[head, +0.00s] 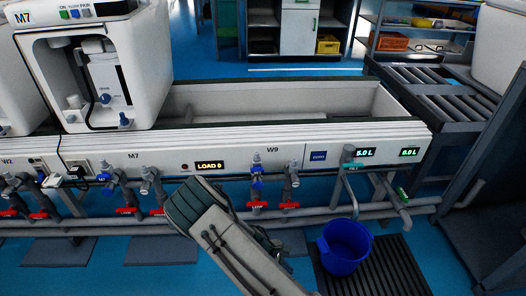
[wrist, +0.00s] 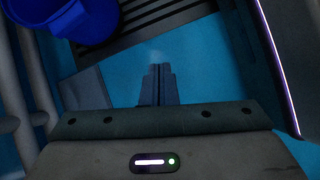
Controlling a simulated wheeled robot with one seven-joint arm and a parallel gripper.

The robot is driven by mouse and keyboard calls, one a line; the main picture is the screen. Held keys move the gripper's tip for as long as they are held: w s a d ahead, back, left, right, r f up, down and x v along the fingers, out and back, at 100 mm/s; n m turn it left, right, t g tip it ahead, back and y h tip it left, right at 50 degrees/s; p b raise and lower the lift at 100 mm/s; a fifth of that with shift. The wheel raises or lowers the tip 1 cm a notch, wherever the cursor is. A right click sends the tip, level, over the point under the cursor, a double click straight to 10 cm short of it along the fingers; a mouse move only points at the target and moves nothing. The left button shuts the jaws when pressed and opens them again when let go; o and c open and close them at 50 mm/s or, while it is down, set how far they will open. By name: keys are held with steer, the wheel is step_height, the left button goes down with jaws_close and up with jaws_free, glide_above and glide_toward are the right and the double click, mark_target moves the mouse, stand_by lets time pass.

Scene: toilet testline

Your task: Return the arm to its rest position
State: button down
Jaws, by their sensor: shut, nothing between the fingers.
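My arm (head: 235,245) reaches up from the bottom edge of the head view, in front of the test bench. Its fingers are hidden in that view. In the wrist view my gripper (wrist: 158,72) is pointed down towards the blue floor. Its two fingers are together with nothing between them. The gripper is apart from the blue bucket (wrist: 84,20), which shows at the upper left there. In the head view the bucket (head: 345,247) stands on a dark slatted mat, to the right of my arm.
The bench (head: 410,135) carries pipes and red valves (head: 257,205) along its front, close to my arm. A white toilet unit (head: 140,65) stands on it at left. A roller conveyor (head: 440,90) is at right. The slatted mat (head: 395,270) lies on the floor.

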step_height(320, 180, up, 44)
steer(key=m+y+p, duration=0.6)
steer(key=m+p, duration=0.3)
steer(key=p, duration=0.8)
steer(key=s+d+r+m+t+p, duration=0.1)
steer(key=s+r+p, duration=0.3)
steer(key=r, duration=0.6)
steer(key=s+d+r+m+t+y+p, duration=0.1)
steer(key=s+d+r+m+p, duration=0.2)
steer(key=r, duration=0.8)
steer(key=s+d+r+m+t+p, duration=0.1)
steer(key=s+d+r+m+p, duration=0.1)
steer(key=s+r+p, duration=0.4)
step_height(320, 180, up, 5)
steer(key=shift+s+d+r+m+t+y+p, duration=0.1)
steer(key=shift+s+d+m+t+y+p, duration=0.35)
steer(key=shift+p, duration=0.7)
steer(key=shift+w, duration=0.3)
steer(key=shift+a+h, duration=0.25)
steer(key=shift+a, duration=0.3)
steer(key=shift+d, duration=0.1)
